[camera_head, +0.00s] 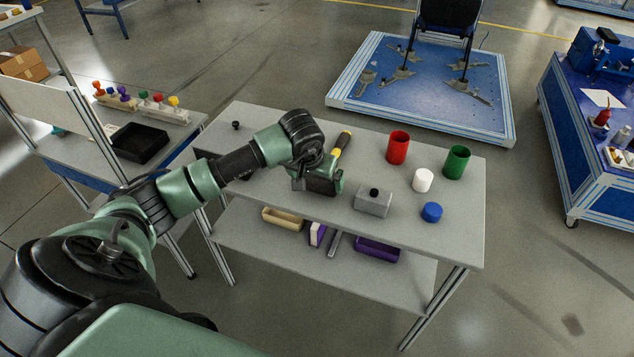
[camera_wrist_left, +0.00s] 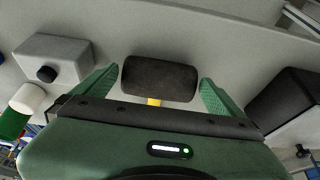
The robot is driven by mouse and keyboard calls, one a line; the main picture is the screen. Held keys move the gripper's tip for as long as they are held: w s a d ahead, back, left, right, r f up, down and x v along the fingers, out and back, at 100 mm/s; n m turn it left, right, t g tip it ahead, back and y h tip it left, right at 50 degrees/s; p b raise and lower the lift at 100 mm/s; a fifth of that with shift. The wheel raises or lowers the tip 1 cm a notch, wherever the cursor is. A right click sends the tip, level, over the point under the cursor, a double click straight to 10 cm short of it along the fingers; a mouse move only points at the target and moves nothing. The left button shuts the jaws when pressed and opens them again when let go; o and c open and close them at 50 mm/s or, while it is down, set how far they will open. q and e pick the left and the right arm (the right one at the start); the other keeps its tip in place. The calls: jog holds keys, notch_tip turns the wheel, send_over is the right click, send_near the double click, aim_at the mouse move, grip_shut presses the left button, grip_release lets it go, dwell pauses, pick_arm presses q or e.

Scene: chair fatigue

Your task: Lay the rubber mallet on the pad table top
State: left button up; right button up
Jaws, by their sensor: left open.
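The rubber mallet lies on the grey table top (camera_head: 235,130), partly hidden under my left gripper. In the head view its yellow and black handle (camera_head: 343,141) sticks out behind the gripper, pointing away. In the left wrist view its dark head (camera_wrist_left: 160,79) sits between the two fingers, with a short bit of yellow handle below it. My left gripper (camera_head: 318,186) is low over the table. Its green fingers (camera_wrist_left: 155,88) are open, one on each side of the mallet head, with a gap to both. My right gripper is not in view.
Right of the gripper stand a grey block (camera_head: 372,203) with a black knob, a red cylinder (camera_head: 398,147), a white cylinder (camera_head: 422,180), a green cylinder (camera_head: 456,162) and a blue cylinder (camera_head: 432,212). A lower shelf (camera_head: 240,240) holds trays. A black bin (camera_head: 140,143) stands on the left bench.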

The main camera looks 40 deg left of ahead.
pick_arm(q)
jog(key=b+v, duration=0.1)
jog(key=v, duration=0.9)
jog(key=shift+d, duration=0.1)
